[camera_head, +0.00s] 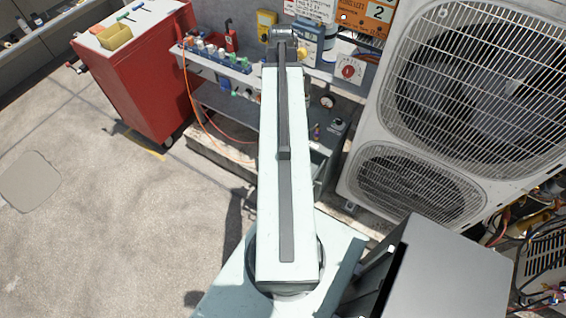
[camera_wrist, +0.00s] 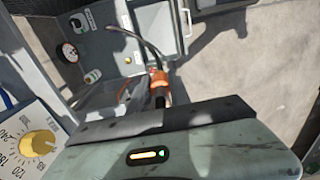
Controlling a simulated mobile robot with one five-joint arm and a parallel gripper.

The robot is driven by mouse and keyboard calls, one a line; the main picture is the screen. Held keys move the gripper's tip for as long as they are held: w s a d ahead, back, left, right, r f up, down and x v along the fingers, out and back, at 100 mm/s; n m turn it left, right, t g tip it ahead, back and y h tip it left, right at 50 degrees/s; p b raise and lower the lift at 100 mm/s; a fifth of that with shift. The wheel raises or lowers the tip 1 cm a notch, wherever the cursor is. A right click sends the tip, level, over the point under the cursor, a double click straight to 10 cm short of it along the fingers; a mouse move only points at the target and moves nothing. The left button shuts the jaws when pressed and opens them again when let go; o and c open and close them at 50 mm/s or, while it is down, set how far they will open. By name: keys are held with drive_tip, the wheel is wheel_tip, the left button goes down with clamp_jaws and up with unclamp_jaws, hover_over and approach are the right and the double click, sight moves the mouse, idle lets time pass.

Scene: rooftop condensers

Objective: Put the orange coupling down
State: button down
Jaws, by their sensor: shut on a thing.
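The orange coupling (camera_wrist: 160,78) shows in the wrist view, just beyond the dark front edge of my gripper (camera_wrist: 157,117). My gripper is shut on it; the fingertips themselves are mostly hidden by the gripper's body. A thin curved hose or cable runs up and left from near the coupling. In the head view my arm reaches away toward the grey bench, and its far end hides the gripper and the coupling.
A grey panel with a round gauge (camera_wrist: 69,52) lies beyond the gripper. A dial with a yellow knob (camera_wrist: 38,144) is close at lower left. A large condenser unit (camera_head: 359,178) stands right, a red cabinet (camera_head: 150,75) left. The concrete floor (camera_head: 100,220) at left is mostly clear.

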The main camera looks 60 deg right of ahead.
wheel_tip(320, 180, down, 40)
drive_tip(key=b, duration=3.7)
drive_tip(key=shift+d+r+b, duration=0.1)
drive_tip(key=shift+r+b, duration=0.05)
drive_tip(key=shift+b, duration=0.25)
drive_tip(key=c, duration=1.2)
unclamp_jaws()
drive_tip(key=shift+r, duration=0.1)
wheel_tip(320, 180, up, 13)
drive_tip(key=p, duration=1.3)
